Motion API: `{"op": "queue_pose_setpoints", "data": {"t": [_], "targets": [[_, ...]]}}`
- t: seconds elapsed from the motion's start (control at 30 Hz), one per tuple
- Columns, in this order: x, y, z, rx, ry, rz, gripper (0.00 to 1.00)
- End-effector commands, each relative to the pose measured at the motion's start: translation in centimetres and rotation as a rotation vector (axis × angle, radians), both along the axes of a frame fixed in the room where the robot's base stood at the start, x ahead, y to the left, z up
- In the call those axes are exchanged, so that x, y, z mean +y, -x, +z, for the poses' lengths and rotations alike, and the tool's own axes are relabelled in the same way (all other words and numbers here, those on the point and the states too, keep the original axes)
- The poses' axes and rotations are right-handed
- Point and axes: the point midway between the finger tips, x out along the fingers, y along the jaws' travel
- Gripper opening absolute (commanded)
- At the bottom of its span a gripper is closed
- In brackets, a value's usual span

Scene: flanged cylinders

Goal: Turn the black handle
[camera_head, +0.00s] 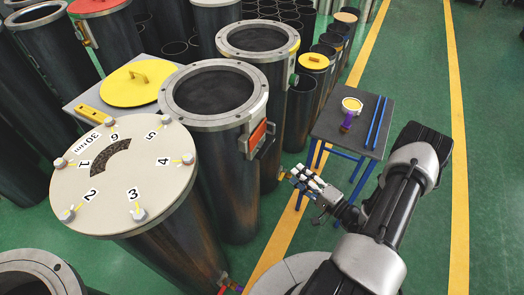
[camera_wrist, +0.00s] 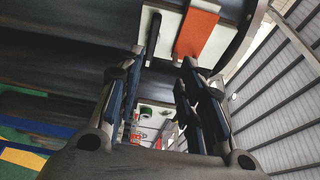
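A black bar that looks like the black handle (camera_wrist: 153,40) shows in the wrist view, upright in the picture beside an orange panel (camera_wrist: 196,33) on a pale plate. An orange panel (camera_head: 257,135) also shows in the head view, on the side of the middle flanged cylinder (camera_head: 228,185); the handle is hard to make out there. My gripper (camera_head: 304,181) is to the right of that cylinder and lower in the picture, apart from it. In the wrist view its fingers (camera_wrist: 160,95) are spread with nothing between them; the black bar is beyond the fingertips.
A cylinder with a numbered pale lid (camera_head: 125,180) stands at the left. More cylinders (camera_head: 258,40) stand behind. Green floor with yellow lines is clear at the right.

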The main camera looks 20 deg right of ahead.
Motion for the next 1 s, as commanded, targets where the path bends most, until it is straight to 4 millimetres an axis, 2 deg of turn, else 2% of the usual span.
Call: {"op": "queue_pose_setpoints", "data": {"t": [0.13, 0.27, 0.8, 1.0], "targets": [[-0.8, 0.4, -1.3, -0.003, 0.005, -0.060, 0.35], [-0.4, -0.8, -1.4, -0.003, 0.009, -0.058, 0.35], [2.8, -11.7, -1.4, -0.004, 0.009, -0.054, 0.35], [3.5, -14.8, -1.4, -0.003, 0.007, -0.057, 0.35]]}}
